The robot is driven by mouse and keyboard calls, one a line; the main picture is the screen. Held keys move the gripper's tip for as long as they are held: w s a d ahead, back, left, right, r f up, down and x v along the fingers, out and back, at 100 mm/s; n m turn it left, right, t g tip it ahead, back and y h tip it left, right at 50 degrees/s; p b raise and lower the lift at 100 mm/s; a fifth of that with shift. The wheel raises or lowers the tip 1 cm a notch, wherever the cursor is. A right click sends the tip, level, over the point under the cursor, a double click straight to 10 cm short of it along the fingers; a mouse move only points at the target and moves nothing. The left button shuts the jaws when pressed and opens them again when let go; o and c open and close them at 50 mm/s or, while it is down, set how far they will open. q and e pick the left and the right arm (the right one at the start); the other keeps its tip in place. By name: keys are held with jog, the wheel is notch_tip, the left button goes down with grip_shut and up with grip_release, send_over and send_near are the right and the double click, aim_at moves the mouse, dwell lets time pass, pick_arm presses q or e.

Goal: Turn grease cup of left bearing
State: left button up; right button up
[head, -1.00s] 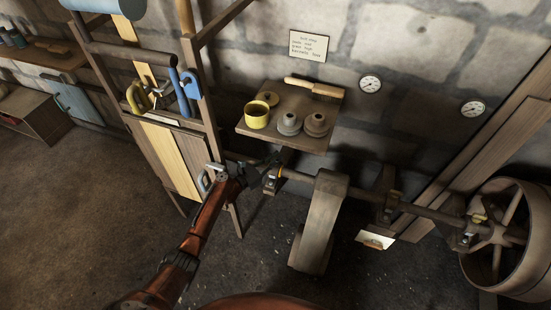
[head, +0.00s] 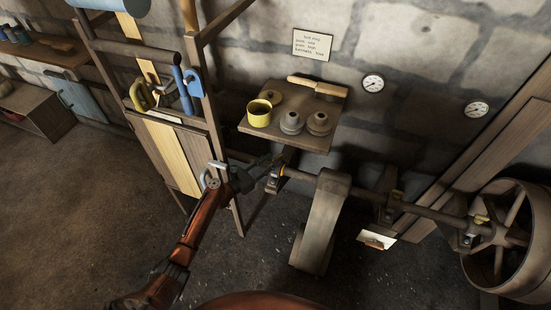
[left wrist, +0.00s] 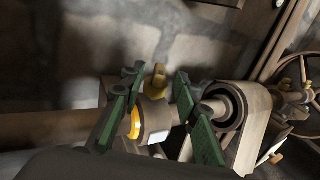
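The left bearing (head: 273,181) carries the horizontal shaft near the middle of the head view. It also shows in the left wrist view (left wrist: 153,119), with a yellow-orange ring on its left side. Its yellow grease cup (left wrist: 155,83) stands on top. My left gripper (head: 266,162) reaches the bearing from the left. Gaps show between the cup and both fingers. In the head view the gripper hides most of the cup. My right gripper is not in view.
A wooden shelf (head: 302,141) with a yellow pot and grey cups is just above the gripper. A wooden rack (head: 203,100) stands left.

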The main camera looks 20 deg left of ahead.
aim_at(273, 159)
pick_arm(q)
jog(key=shift+v, duration=1.65)
